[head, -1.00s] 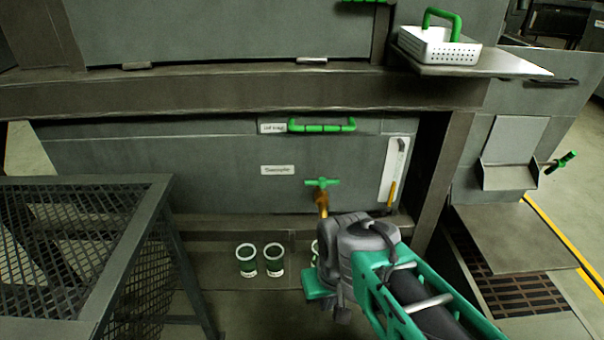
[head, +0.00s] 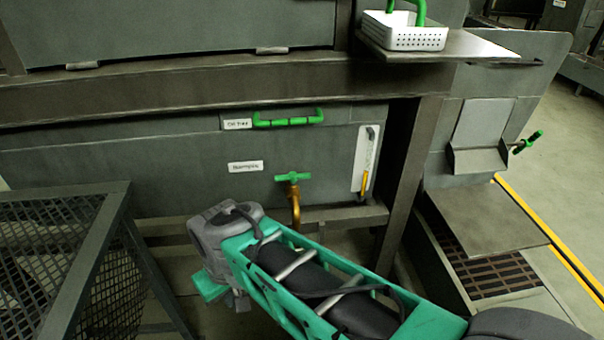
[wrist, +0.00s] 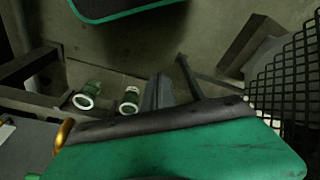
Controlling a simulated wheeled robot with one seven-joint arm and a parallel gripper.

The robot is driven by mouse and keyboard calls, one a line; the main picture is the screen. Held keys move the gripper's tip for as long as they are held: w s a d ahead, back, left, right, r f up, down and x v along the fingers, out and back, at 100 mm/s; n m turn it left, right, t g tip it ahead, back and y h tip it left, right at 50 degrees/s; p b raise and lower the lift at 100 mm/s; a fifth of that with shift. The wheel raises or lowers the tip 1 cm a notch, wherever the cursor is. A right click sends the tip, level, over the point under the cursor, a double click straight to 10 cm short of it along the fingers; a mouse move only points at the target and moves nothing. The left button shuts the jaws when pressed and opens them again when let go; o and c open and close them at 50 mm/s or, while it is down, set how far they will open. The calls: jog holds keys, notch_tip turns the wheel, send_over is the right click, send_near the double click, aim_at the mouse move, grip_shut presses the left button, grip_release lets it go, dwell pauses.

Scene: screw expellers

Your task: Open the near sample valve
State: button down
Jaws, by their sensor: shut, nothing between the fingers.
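The near sample valve (head: 293,178) is a brass tap with a green T-handle, on the grey panel front right of a small white label. Its handle lies crosswise. In the wrist view a curved brass part (wrist: 63,133) shows at the lower left. My gripper (head: 212,287) is at the end of the arm, low and left of the tap, apart from it. It is shut and empty; its fingertips are hard to make out. In the wrist view, two green sample cups with white rims, a left cup (wrist: 88,95) and a right cup (wrist: 130,100), stand below.
A mesh-sided frame (head: 120,190) stands close at the left. A green drawer handle (head: 288,118) is above the tap, and a gauge plate (head: 367,150) is to its right. A white basket (head: 405,38) sits on a shelf. Another green-handled fitting (head: 527,142) is at far right.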

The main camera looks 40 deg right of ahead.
aim_at(308, 174)
jog(key=w+d+r+n+p, duration=0.3)
jog(key=w+d+r+p, duration=0.1)
jog(key=d+r+p, duration=0.25)
jog(key=d+r+n+t+p, duration=0.1)
jog(key=d+r+n+p, duration=0.1)
jog(key=d, duration=0.6)
jog(key=d+r+n+t+p, duration=0.2)
jog(key=d+r+p, duration=0.3)
jog(key=d, duration=0.3)
jog(key=d+r+n+t+p, duration=0.1)
jog(key=d+r+n+p, duration=0.2)
jog(key=d, duration=0.5)
jog(key=shift+s+r+t+p, duration=0.25)
jog(key=shift+s+t+p, duration=0.1)
jog(key=shift+p, duration=0.55)
jog(key=x, duration=0.4)
jog(key=d+b+x, duration=0.1)
jog(key=x, duration=0.3)
jog(key=w+b+x, duration=0.1)
jog(key=x, duration=0.3)
jog(key=shift+w+d+r, duration=0.1)
jog(key=shift+d+r, duration=0.05)
jog(key=shift+r, duration=0.15)
jog(key=shift+w+d, duration=0.3)
jog(key=shift+w, duration=0.1)
